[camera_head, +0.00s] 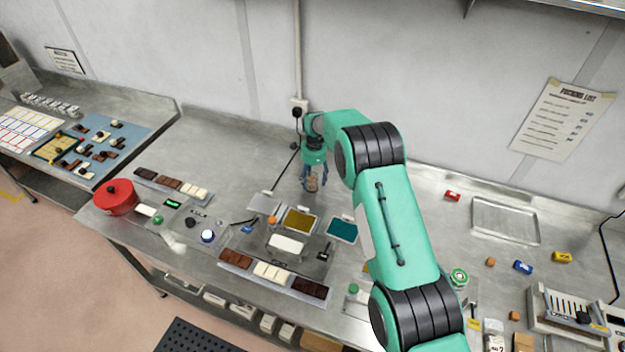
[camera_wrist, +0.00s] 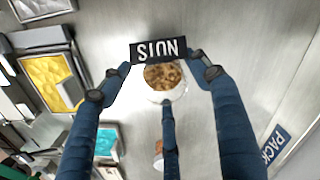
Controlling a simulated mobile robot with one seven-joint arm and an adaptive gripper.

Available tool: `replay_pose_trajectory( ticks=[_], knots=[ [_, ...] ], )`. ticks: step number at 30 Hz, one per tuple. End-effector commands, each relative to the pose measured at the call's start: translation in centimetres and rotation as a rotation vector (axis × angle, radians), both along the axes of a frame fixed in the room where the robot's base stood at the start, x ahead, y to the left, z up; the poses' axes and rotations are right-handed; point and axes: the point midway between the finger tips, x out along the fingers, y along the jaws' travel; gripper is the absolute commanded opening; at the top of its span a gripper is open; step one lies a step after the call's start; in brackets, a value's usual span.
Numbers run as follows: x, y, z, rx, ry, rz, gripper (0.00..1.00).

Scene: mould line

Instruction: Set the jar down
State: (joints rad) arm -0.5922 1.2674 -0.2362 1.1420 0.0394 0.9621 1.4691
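The jar (camera_wrist: 164,82) shows between my fingers in the wrist view, with brown nut-like pieces inside and a pale rim. A black label (camera_wrist: 158,50) with white letters, upside down and seemingly reading NUTS, is at its far side. My gripper (camera_wrist: 166,75) has two blue fingers with their tips close against the label's ends and a third finger against the jar's near side; it appears shut on the jar. In the head view my gripper (camera_head: 313,182) points down with the small brown jar (camera_head: 312,184) over the back of the steel table (camera_head: 240,160). I cannot tell whether the jar touches the table.
In front of the gripper are a yellow-filled tray (camera_head: 300,220), a teal tray (camera_head: 342,230) and a pale plate (camera_head: 264,204). A red pot (camera_head: 115,197) stands left. An empty metal tray (camera_head: 505,221) lies right. The steel behind the trays looks mostly clear.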

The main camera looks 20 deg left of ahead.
Motion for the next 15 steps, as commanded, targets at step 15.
replay_pose_trajectory(
  ticks=[15],
  knots=[
    [0.1,0.0,1.8,0.001,-0.001,0.0,0.62]
  ],
)
